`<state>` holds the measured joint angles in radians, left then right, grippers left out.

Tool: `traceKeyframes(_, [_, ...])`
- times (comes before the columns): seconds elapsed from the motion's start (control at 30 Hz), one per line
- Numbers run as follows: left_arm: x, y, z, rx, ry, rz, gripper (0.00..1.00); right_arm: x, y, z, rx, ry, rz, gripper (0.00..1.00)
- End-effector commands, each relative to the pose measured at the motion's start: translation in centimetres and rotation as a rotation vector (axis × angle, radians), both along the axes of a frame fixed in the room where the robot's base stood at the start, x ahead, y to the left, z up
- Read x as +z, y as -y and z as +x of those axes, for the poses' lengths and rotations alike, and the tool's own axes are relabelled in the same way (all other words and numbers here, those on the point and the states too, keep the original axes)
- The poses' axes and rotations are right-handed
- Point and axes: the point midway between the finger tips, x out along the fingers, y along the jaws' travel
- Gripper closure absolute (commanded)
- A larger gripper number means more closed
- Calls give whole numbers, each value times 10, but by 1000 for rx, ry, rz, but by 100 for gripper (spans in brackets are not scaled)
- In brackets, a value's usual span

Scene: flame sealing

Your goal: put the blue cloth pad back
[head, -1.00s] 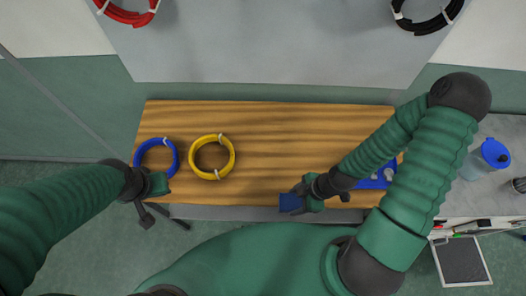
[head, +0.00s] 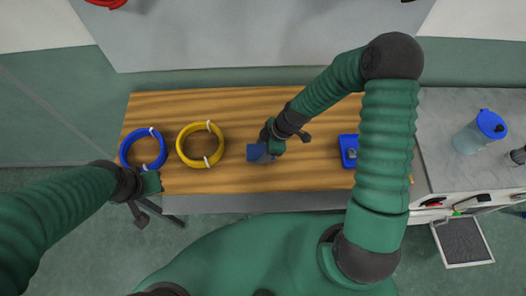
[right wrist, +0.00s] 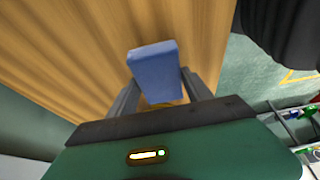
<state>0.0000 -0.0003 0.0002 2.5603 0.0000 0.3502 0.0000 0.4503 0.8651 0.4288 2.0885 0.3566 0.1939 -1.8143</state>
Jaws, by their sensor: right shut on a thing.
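The blue cloth pad (head: 259,153) is a small block above the middle of the wooden table in the head view. My right gripper (head: 269,148) is shut on it. In the right wrist view the pad (right wrist: 155,70) sticks out between the two fingers (right wrist: 160,95), with wood grain behind it. I cannot tell the gap between the pad and the table. My left gripper (head: 145,196) is at the table's front left corner, away from the pad. Its fingers are too unclear to read.
A blue coil (head: 143,148) and a yellow coil (head: 200,145) lie on the left of the wooden table (head: 240,110). A small blue tray (head: 347,142) is right of the pad, partly behind my right arm. A blue-lidded container (head: 480,132) stands on the grey counter at right.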

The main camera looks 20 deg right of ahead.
Motion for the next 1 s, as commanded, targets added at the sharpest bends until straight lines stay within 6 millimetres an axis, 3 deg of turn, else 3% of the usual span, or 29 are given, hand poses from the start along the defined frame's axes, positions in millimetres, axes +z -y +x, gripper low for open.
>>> traceKeyframes(0.13, [9,0,0,0,0,0,100,-26,0,-3,-4,-11,2,74])
traceKeyframes(0.33, [7,0,0,0,0,0,100,-31,1,-2,-3,-7,0,74])
traceKeyframes(0.37, [7,0,0,0,0,0,100,-31,1,-2,-3,-7,0,40])
traceKeyframes(0.53, [7,0,0,0,0,0,100,-31,1,-3,-3,-7,0,20])
traceKeyframes(0.87, [6,0,0,0,0,0,100,-27,3,-3,-3,-7,0,20])
traceKeyframes(1.0, [1,0,0,0,0,0,100,-7,12,-5,-4,-3,-3,20])
